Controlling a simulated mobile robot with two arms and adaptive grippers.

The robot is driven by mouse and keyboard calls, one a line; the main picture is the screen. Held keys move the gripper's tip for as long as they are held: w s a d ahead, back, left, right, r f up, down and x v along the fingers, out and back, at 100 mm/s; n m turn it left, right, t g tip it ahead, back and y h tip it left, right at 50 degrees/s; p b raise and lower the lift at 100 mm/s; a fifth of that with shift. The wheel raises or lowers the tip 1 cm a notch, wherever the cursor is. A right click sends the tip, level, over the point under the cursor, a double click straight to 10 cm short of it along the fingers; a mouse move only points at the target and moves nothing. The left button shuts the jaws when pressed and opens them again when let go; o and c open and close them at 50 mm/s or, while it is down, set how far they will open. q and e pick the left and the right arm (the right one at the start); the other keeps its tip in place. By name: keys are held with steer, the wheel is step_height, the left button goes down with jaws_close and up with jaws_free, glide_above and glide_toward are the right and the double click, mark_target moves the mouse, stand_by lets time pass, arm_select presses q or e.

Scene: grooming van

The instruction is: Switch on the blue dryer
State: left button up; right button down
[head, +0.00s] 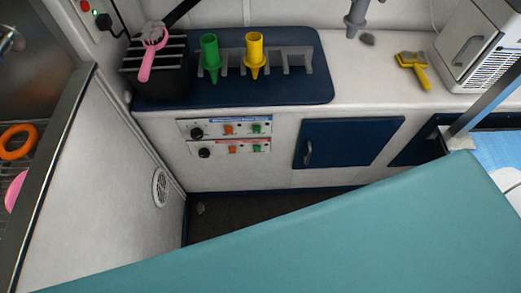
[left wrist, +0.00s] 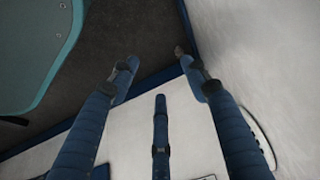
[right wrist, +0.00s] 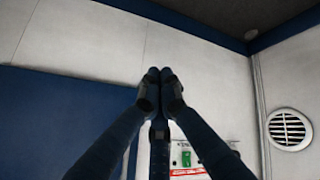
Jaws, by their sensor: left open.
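Two switch panels are on the white cabinet front in the head view. The upper panel (head: 241,128) has a blue strip, a black knob (head: 196,133), an orange switch (head: 228,129) and a green switch (head: 256,128). The lower panel (head: 244,147) has a red strip and the same kinds of controls. The right wrist view shows part of the red-strip panel with its green switch (right wrist: 186,159), partly behind my fingers. My right gripper (right wrist: 158,76) has its fingertips together, with nothing seen between them. My left gripper (left wrist: 156,72) is open and empty. Neither gripper shows in the head view.
A teal table (head: 340,230) fills the foreground. Green (head: 210,55) and yellow (head: 254,52) nozzles stand in a rack on the counter. A blue door (head: 348,143) is right of the panels. A round vent (head: 160,188) is on the left wall, also in the right wrist view (right wrist: 290,129).

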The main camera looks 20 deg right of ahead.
arm_select(q)
steer(key=w+d+r+t+b, duration=0.2)
steer(key=w+r+b, duration=0.1)
steer(key=w+b, duration=0.3)
steer(key=w+d+r+t+b, duration=0.1)
steer(key=w+r+t+b, duration=0.15)
steer(key=w+b, duration=0.35)
arm_select(e)
steer(key=w+r+n+t+y, duration=0.2)
steer(key=w+r+n+t, duration=0.45)
steer(key=w+r, duration=0.45)
arm_select(q)
step_height(320, 180, up, 14)
steer(key=w+t+h+b, duration=0.1)
steer(key=w+t+b, duration=0.1)
steer(key=b, duration=0.7)
steer(key=shift+w+d+b, duration=0.3)
steer(key=shift+d, duration=0.05)
arm_select(e)
steer(key=s+a+r+n+t+y, duration=0.1)
steer(key=a+r+n+t+y, duration=0.1)
steer(key=a+r+n+y, duration=0.5)
step_height(320, 180, up, 7)
steer(key=a+n, duration=0.1)
steer(key=n, duration=0.3)
steer(key=shift+s+f, duration=0.15)
steer(key=shift+s, duration=0.15)
